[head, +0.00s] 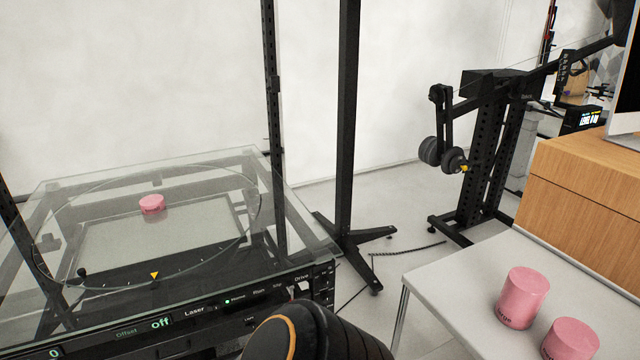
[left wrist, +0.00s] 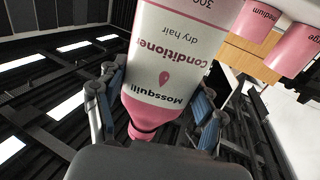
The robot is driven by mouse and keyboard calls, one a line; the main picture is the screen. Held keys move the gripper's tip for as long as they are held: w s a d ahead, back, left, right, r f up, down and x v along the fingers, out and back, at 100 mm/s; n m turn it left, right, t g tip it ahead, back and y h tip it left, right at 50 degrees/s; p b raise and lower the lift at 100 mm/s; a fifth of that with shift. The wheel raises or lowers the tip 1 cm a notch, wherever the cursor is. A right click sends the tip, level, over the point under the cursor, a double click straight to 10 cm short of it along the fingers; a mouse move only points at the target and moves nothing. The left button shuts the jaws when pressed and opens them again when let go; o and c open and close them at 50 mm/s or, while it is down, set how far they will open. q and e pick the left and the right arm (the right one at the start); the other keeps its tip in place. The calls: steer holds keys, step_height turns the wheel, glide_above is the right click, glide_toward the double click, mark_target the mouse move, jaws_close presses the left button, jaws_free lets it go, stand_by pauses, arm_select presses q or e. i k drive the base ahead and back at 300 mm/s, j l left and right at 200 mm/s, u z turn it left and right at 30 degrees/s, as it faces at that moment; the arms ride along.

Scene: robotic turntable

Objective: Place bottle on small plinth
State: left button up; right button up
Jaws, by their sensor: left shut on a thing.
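A white and pink conditioner bottle (left wrist: 165,75) is held between the two fingers of my left gripper (left wrist: 155,110) in the left wrist view. Its label and the plinths appear inverted there, with the pink cap end towards the gripper. The bottle's far end is cut off by the top edge. A short pink plinth (head: 152,204), the smallest in view, sits on the glass turntable (head: 215,262) in the head view, with nothing on it. The head view shows neither the bottle nor the left gripper. My right gripper is in neither view.
The large pink plinth (head: 522,297) and another pink plinth (head: 570,341) stand on a white table (head: 440,275) at right, beside a wooden box (head: 585,175). A black upright stand (head: 347,120) rises behind the turntable. The glass around the small plinth is clear.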

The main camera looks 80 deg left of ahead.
mark_target(151, 199)
steer(key=j+u, duration=0.15)
steer(key=u, duration=0.3)
steer(key=j+u, duration=0.15)
steer(key=u, duration=0.3)
steer(key=j+u, duration=0.2)
steer(key=u, duration=0.25)
steer(key=j+u, duration=0.2)
steer(key=u, duration=0.25)
steer(key=i+j+u, duration=0.15)
steer(key=j, duration=0.2)
steer(key=i+j+u, duration=0.1)
steer(key=j, duration=0.25)
steer(key=i+j+u, duration=0.15)
steer(key=j, duration=0.15)
steer(key=i+j+u, duration=0.1)
steer(key=i+j, duration=0.1)
steer(key=j, duration=0.1)
